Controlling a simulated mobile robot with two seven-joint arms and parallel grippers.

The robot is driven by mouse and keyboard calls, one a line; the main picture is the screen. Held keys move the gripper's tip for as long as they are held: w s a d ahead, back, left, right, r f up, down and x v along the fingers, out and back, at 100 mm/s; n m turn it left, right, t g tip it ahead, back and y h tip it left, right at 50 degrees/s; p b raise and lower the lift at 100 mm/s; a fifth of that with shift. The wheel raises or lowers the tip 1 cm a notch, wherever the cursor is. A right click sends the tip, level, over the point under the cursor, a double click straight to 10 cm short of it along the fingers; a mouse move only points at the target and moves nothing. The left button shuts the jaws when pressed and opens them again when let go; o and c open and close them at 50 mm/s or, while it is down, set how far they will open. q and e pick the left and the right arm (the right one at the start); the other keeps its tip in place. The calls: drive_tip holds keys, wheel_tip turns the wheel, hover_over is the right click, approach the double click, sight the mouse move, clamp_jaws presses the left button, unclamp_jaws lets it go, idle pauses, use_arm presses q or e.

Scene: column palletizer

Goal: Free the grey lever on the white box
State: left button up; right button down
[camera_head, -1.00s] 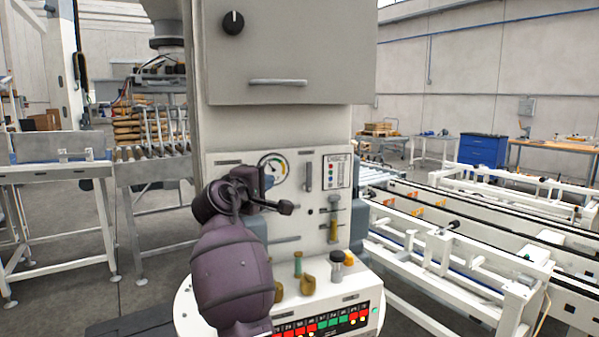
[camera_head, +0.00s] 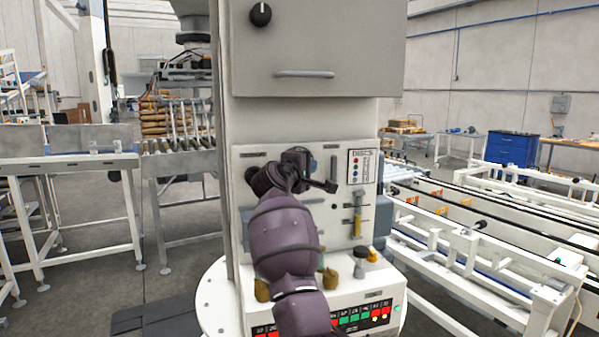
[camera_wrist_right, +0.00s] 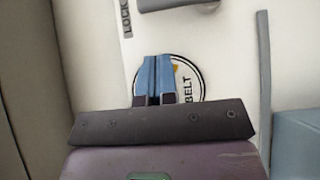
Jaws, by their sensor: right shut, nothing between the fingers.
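The white box (camera_head: 247,212) stands ahead with a panel on its front. A narrow upright grey lever (camera_head: 334,168) seems to sit on the panel, just right of my right gripper (camera_head: 312,166). In the wrist view a grey bar (camera_wrist_right: 178,4) beside the "LOCK" label is probably this lever, cut off by the top edge. The right gripper's blue fingers (camera_wrist_right: 154,80) are shut and empty in front of the round "BELT" gauge (camera_wrist_right: 200,78), apart from the grey bar. In the head view the wrist hides the gauge and fingertips. My left gripper is out of view.
A grey and yellow slider (camera_head: 357,218) is at the panel's right, under a chart (camera_head: 361,167). A ledge below bears knobs (camera_head: 360,262) and red and green buttons (camera_head: 345,319). A grey cabinet (camera_head: 318,45) overhangs the panel. White conveyor frames (camera_head: 490,250) stand right.

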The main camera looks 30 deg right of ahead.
sight(331, 161)
drive_tip(key=d, duration=0.3)
drive_tip(key=shift+s+d, duration=0.1)
drive_tip(key=shift+d, duration=0.15)
drive_tip(key=shift+s+d, duration=0.1)
drive_tip(key=shift+d, duration=0.4)
use_arm(q)
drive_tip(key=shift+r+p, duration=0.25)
drive_tip(key=shift+p, duration=0.1)
use_arm(e)
drive_tip(key=shift+r, duration=0.1)
drive_tip(key=shift+d, duration=0.1)
drive_tip(key=shift+s+d+r+m+y, duration=0.1)
drive_tip(key=shift+m+y, duration=0.2)
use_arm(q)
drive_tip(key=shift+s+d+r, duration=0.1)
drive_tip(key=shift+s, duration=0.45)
